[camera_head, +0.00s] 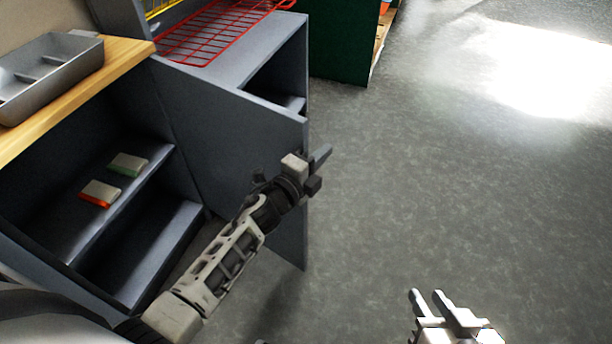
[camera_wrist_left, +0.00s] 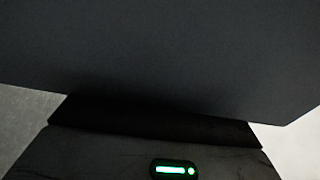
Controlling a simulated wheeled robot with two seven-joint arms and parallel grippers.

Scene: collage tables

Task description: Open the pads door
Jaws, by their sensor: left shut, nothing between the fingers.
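The grey cabinet door (camera_head: 235,135) stands swung wide open, hinged at the cabinet's right side. Inside the open cabinet, a pad with a green edge (camera_head: 128,164) and a pad with an orange edge (camera_head: 100,193) lie on the upper shelf (camera_head: 85,232). My left gripper (camera_head: 320,166) is shut and empty at the door's free edge, its arm crossing in front of the door's lower part. I cannot tell if it touches the door. A dark flat panel (camera_wrist_left: 160,55), likely the door, fills most of the left wrist view. My right gripper (camera_head: 432,298) is open and empty over the floor.
A wooden top (camera_head: 130,50) with a grey divided tray (camera_head: 55,75) covers the cabinet. A red wire rack (camera_head: 215,35) lies on the grey unit behind the door. A dark green cabinet (camera_head: 345,45) stands further back. The floor (camera_head: 450,190) to the right is clear.

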